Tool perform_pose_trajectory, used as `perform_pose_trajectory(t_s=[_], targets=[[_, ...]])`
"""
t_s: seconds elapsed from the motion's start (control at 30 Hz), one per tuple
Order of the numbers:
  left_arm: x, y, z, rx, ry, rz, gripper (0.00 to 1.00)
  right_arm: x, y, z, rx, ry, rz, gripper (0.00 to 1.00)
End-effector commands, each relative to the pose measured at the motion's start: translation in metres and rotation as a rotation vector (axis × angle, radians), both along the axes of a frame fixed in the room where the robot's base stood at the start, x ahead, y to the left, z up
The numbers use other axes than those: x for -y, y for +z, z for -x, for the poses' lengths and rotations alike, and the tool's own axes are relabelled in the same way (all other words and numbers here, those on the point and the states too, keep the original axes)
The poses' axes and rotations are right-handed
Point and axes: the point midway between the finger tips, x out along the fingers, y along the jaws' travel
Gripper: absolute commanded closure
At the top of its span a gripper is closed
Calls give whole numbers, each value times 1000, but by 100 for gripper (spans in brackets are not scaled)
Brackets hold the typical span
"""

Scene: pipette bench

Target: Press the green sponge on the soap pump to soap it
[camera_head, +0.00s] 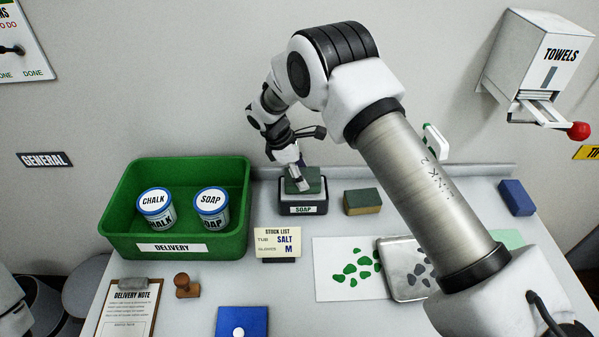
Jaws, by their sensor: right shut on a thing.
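The green sponge (312,183) is held in my right gripper (301,186), directly over the soap pump (303,210), a low dark block with a white SOAP label. The sponge appears to be on top of the pump or very close to it; I cannot tell whether it is pressed down. My right arm reaches in from the right, and the gripper points down, shut on the sponge. Part of the sponge is hidden behind the fingers. My left gripper is not in view; a piece of my left arm shows at the lower left edge.
A green delivery bin (180,247) with chalk and soap tubs stands left. A stock list card (278,243) stands in front of the pump. A brown-and-green block (362,201) sits right of it. A metal tray (400,250) and a blue block (516,198) lie farther right.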

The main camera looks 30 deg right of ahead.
Motion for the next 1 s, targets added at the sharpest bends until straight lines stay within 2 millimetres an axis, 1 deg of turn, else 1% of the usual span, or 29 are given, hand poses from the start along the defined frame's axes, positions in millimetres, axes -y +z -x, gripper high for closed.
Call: perform_pose_trajectory(t_s=[1.0], targets=[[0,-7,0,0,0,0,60,0,-16,0,0,0,0,72]])
